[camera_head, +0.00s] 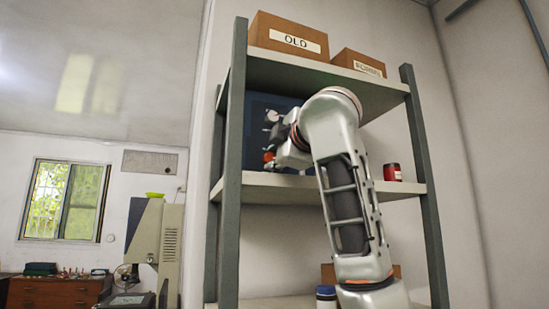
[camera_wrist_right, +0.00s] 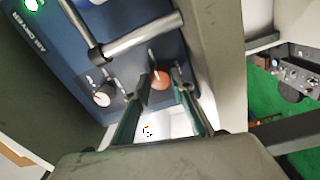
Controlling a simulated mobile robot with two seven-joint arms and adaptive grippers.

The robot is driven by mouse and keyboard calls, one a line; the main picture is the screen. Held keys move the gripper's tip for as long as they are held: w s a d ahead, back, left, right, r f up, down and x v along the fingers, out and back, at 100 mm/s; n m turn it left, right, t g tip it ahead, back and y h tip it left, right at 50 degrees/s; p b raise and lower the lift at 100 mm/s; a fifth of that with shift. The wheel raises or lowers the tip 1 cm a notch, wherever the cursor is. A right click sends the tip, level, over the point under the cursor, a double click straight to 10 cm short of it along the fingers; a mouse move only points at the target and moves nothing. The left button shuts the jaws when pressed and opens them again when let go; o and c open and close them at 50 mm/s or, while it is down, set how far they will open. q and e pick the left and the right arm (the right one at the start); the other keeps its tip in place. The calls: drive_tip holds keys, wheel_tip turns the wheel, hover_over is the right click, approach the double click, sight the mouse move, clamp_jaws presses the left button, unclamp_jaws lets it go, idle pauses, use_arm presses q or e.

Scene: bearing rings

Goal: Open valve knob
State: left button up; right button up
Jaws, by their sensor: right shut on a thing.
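A blue panel box (camera_head: 257,112) stands on the middle shelf, partly hidden behind my right arm. In the right wrist view its face (camera_wrist_right: 70,50) carries a red-orange valve knob (camera_wrist_right: 160,82) and a white round knob (camera_wrist_right: 103,96) beside it. The red knob also shows small in the head view (camera_head: 268,157). My right gripper (camera_wrist_right: 162,77) has its two fingers on either side of the red knob, closed on it. In the head view the right gripper (camera_head: 273,161) is at the panel, its fingers small and partly hidden. My left gripper is out of view.
The shelf rack has grey posts (camera_head: 233,150) close to my right arm. A red can (camera_head: 392,172) stands right on the middle shelf (camera_head: 265,190). Cardboard boxes (camera_head: 285,32) sit on top. A metal pipe (camera_wrist_right: 145,35) runs across the panel near the gripper.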

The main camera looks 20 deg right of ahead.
idle(0.5)
drive_tip(key=o, duration=1)
drive_tip(key=shift+o, duration=0.5)
drive_tip(key=s, duration=1.2)
drive_tip(key=shift+d+f, duration=0.2)
drive_tip(key=shift+f, duration=0.05)
